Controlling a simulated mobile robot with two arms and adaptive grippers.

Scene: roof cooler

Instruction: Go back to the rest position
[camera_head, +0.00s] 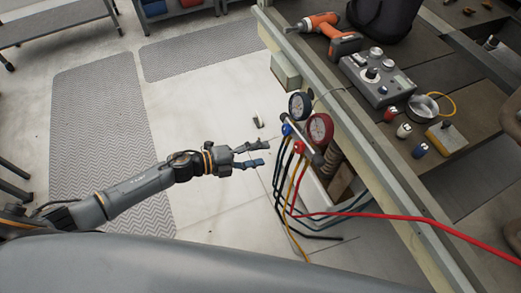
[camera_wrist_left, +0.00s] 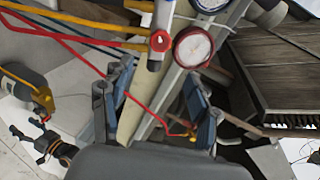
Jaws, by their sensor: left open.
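My left gripper (camera_head: 263,154) is in the middle of the head view, with its arm coming in from the left. Its two blue-grey fingers are apart with nothing between them. It is to the left of the gauge manifold (camera_head: 299,140) and apart from it. In the left wrist view the open fingers (camera_wrist_left: 158,88) show below the manifold's gauges. A small dark gripper-like shape (camera_wrist_left: 50,147) with an orange ring shows at the lower left there; it may be my right gripper, and its jaws are unclear. My right gripper does not clearly show in the head view.
Hoses (camera_head: 282,190) hang from the manifold beside the workbench (camera_head: 385,165), and a red hose (camera_head: 420,218) runs right across it. An orange drill (camera_head: 325,30) and a grey control box (camera_head: 378,78) are on the bench. Open floor (camera_head: 215,105) lies left of it.

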